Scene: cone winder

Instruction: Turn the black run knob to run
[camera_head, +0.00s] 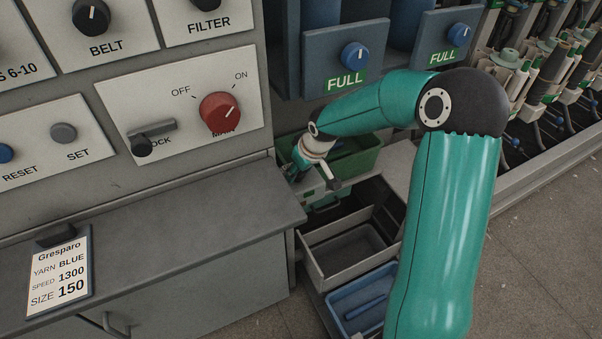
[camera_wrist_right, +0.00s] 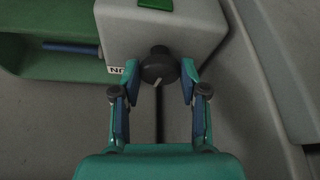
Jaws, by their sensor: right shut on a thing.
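The black run knob (camera_wrist_right: 158,65) sits on the face of a light grey box (camera_wrist_right: 163,30) in the right wrist view. A pale pointer line shows on the knob, slightly tilted. My right gripper (camera_wrist_right: 159,78) is shut on the knob, with one blue-padded finger on each side of it. A partly hidden, upside-down label (camera_wrist_right: 116,70) shows beside the left finger. In the head view my right gripper (camera_head: 298,168) is low beside the panel's corner, and the knob cannot be made out there. My left gripper is not in view.
A green tray (camera_head: 358,160) lies behind my right wrist. An open grey drawer (camera_head: 345,272) and a blue tray (camera_head: 335,301) are below. The control panel's red switch (camera_head: 220,112) points towards ON. A grey ledge (camera_head: 160,215) holds an order card (camera_head: 60,275).

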